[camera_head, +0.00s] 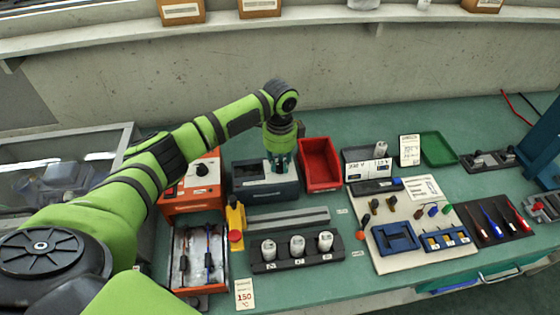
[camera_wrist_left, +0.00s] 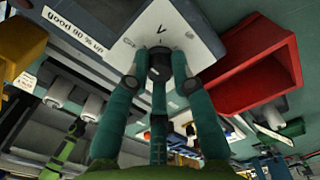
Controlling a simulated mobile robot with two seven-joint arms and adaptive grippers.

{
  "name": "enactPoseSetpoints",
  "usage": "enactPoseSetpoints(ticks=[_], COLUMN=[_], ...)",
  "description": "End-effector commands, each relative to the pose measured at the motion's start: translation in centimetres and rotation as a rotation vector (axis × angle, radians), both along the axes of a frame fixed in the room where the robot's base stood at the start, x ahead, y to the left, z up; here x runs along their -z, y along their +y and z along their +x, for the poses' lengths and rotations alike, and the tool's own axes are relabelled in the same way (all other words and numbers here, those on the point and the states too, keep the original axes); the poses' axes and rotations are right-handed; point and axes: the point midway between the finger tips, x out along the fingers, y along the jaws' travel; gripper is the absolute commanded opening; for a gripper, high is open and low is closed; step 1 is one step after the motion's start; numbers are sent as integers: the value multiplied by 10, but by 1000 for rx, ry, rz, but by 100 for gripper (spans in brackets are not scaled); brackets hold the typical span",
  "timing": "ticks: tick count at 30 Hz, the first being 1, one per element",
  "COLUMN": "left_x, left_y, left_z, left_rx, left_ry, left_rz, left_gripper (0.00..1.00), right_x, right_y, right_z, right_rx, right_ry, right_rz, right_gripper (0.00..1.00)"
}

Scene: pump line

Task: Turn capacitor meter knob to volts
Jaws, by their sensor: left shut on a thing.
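The capacitor meter (camera_head: 252,186) is a dark grey box with a light top, on the bench in the middle of the head view. In the left wrist view its light panel (camera_wrist_left: 108,18) carries a "good 90 % up" label and a "V" mark. My left gripper (camera_head: 281,165) reaches down onto the meter's top from above. In the left wrist view its teal fingers (camera_wrist_left: 160,78) are closed around the dark knob (camera_wrist_left: 160,58), just below the "V" mark. The fingers partly cover the knob, and I cannot tell where its pointer aims. My right gripper is out of view.
A red bin (camera_head: 320,165) stands close to the meter's right, and an orange device (camera_head: 192,188) close to its left. A yellow post with a red button (camera_head: 235,225) and a rack of several white capacitors (camera_head: 297,246) are in front. A green tray (camera_head: 438,148) lies farther right.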

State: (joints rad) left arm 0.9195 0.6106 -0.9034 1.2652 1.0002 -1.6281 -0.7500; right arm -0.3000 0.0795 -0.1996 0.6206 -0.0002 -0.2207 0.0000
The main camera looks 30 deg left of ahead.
Motion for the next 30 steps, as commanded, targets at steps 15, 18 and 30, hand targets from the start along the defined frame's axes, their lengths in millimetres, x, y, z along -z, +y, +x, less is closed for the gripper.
enactPoseSetpoints(ticks=[15, 18, 30], left_x=[-1, -1, 0], left_y=[3, 3, 4], left_z=[0, 0, 1], left_rx=[338, 422, 680], left_ry=[6, 6, 6], left_rz=[7, 6, 7], left_gripper=[0, 0, 0], right_x=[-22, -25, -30], right_y=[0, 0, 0], right_z=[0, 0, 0], right_rx=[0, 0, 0], right_ry=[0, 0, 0], right_rz=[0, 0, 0], right_gripper=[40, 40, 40])
